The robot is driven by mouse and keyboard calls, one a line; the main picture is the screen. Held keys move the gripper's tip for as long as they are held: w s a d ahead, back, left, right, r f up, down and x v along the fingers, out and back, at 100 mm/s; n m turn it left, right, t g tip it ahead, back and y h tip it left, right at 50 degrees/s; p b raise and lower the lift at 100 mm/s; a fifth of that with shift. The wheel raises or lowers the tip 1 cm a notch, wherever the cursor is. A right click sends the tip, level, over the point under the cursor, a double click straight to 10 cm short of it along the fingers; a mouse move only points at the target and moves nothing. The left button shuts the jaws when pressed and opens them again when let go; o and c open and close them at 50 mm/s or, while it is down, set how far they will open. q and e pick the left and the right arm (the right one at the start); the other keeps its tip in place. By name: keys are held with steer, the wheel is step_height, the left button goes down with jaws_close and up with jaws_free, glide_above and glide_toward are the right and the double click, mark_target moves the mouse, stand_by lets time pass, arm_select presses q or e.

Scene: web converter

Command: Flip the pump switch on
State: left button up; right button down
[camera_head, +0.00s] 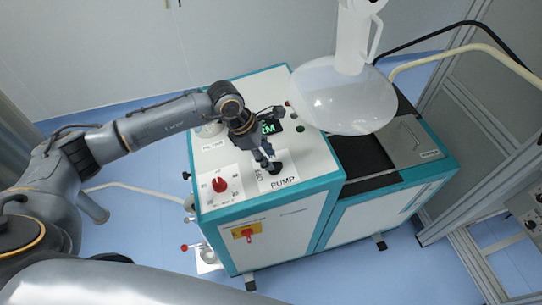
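The pump switch (276,168) is a small dark knob on a white plate marked PUMP, on the white top panel of the teal-edged machine (306,158). My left gripper (266,160) points down right at the switch, reaching in from the upper left. Its fingertips overlap the dark knob in the picture, so I cannot tell whether they touch it or how far apart they are. The gripper hides part of the plate and the switch's setting is not readable. My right gripper is not in view.
A red rotary knob (219,185) sits left of the pump plate. A lit green display (270,127) is behind my gripper. A red-and-yellow switch (246,232) is on the front face.

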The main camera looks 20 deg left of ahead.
mark_target(273, 163)
arm_select(q)
steer(key=shift+x, duration=1.5)
steer(key=shift+c, duration=0.4)
jaws_close()
